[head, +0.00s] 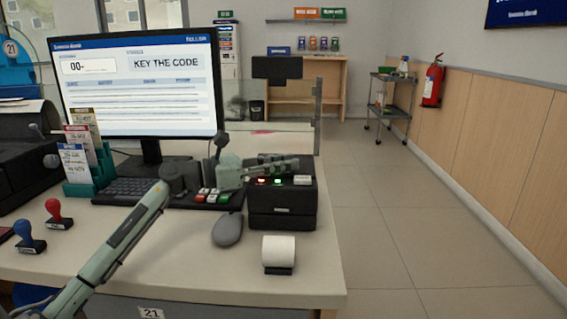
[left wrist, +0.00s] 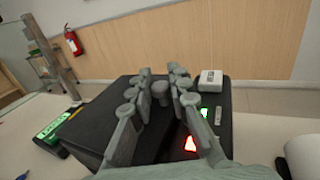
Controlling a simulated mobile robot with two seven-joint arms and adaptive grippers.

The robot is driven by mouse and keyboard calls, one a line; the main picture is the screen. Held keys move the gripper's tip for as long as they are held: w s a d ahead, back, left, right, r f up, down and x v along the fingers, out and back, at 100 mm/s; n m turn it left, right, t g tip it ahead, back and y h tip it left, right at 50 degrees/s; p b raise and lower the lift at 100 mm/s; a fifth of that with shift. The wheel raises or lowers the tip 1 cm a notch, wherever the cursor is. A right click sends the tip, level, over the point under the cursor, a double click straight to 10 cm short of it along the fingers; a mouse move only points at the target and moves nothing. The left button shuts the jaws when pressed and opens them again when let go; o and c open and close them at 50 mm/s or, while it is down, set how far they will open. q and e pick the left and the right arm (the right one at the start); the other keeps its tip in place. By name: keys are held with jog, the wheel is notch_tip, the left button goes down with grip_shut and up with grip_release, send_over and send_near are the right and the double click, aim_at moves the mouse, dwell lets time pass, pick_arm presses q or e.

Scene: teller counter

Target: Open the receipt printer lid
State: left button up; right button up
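The black receipt printer (head: 282,207) stands near the right end of the counter, with a red and a green light on top. Its lid looks shut. In the left wrist view the printer (left wrist: 190,150) lies below my fingers, and its lights glow beyond the right finger. My left gripper (head: 290,165) reaches over the printer's top from the left. In the left wrist view the gripper (left wrist: 160,77) is open, its fingers apart on either side of a small grey knob (left wrist: 158,91). I cannot tell whether they touch it. My right gripper is not in view.
A paper roll (head: 279,249) stands in front of the printer, and a mouse (head: 228,229) lies to its left. A keypad (head: 207,196), keyboard (head: 133,189) and monitor (head: 137,85) are further left. Two stamps (head: 58,215) (head: 29,238) stand at the front left. The counter's front middle is clear.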

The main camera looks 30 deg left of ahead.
pick_arm(q)
grip_shut()
jog(key=shift+r, duration=0.1)
jog(key=shift+a+r, duration=0.1)
